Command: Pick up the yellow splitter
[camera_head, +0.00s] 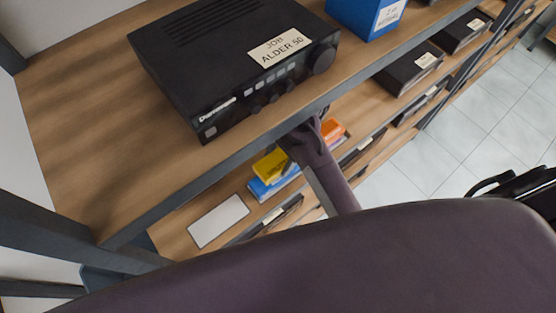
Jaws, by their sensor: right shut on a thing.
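The yellow splitter (269,165) shows on the lower shelf level, above a blue-and-white item (272,184). My right gripper (291,146) reaches in under the front edge of the upper shelf and is shut on the splitter at its right end. The fingertips are dark and partly hidden by my own wrist and the shelf edge. I cannot tell whether the splitter is clear of the blue item. My left gripper is not in view.
The upper shelf (90,130) holds a black hi-fi unit (235,60) labelled "JOB ALDER 50" and a blue box (365,15). An orange item (332,130) sits right of my gripper. A white panel (217,221) lies at lower left. Black boxes (410,68) stand further right; tiled floor lies beyond.

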